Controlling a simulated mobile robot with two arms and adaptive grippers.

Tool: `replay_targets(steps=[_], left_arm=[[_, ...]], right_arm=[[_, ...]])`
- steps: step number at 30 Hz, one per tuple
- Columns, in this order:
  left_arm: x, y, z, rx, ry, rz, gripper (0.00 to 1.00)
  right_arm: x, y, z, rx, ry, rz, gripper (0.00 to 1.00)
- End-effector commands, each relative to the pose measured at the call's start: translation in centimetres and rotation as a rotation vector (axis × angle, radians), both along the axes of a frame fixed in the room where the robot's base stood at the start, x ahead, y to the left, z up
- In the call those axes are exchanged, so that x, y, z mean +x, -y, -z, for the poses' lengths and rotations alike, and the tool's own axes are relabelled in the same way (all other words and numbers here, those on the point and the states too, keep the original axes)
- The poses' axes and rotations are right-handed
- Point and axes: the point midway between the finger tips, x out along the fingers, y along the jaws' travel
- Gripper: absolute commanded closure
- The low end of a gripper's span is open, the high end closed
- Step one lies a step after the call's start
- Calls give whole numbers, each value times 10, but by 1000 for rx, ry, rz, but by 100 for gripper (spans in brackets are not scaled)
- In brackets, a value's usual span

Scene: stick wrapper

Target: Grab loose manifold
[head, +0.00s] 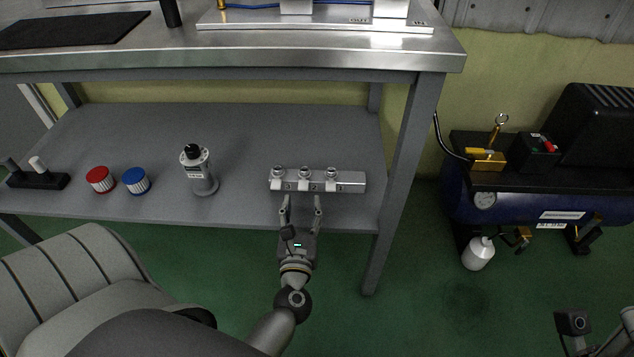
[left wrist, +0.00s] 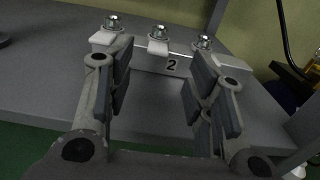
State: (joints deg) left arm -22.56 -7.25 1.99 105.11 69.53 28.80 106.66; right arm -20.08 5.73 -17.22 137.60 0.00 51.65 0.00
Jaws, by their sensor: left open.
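The loose manifold (head: 350,182) is a grey metal bar with three round fittings on top, lying on the lower shelf (head: 240,130) near its front right. It also shows in the left wrist view (left wrist: 180,68), with a "2" label on its front face. My left gripper (head: 302,200) is open, just in front of the manifold. In the left wrist view its two fingers (left wrist: 160,85) stand apart with the labelled part of the bar between and beyond them. I see no grip on the bar. At the lower right of the head view, a small part of what may be my right arm shows.
A table leg (head: 400,180) rises right of the manifold. The steel tabletop (head: 240,55) hangs above. A compressor (head: 540,190) stands at right.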

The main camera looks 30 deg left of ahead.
Motion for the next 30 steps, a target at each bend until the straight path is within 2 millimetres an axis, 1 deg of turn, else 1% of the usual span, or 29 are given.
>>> replay_targets(steps=[1,7,12,15,18,24,26,30], left_arm=[[5,-3,0,0,0,0,52],[18,-12,0,1,0,1,52],[40,-27,-1,3,1,0,52],[50,-32,-1,2,0,1,52],[53,-35,0,2,-2,1,52],[54,-35,0,3,-3,2,52],[54,-35,0,3,-3,2,58],[53,-35,0,3,-3,2,76]], right_arm=[[0,0,0,0,-1,0,60],[1,0,3,-1,-2,0,60],[1,0,6,-1,-2,0,60],[1,0,6,-1,-3,0,60],[1,0,6,-1,-3,0,60],[1,0,6,-1,-3,0,60],[1,0,6,-1,-3,0,60],[1,0,6,-1,-3,0,60]])
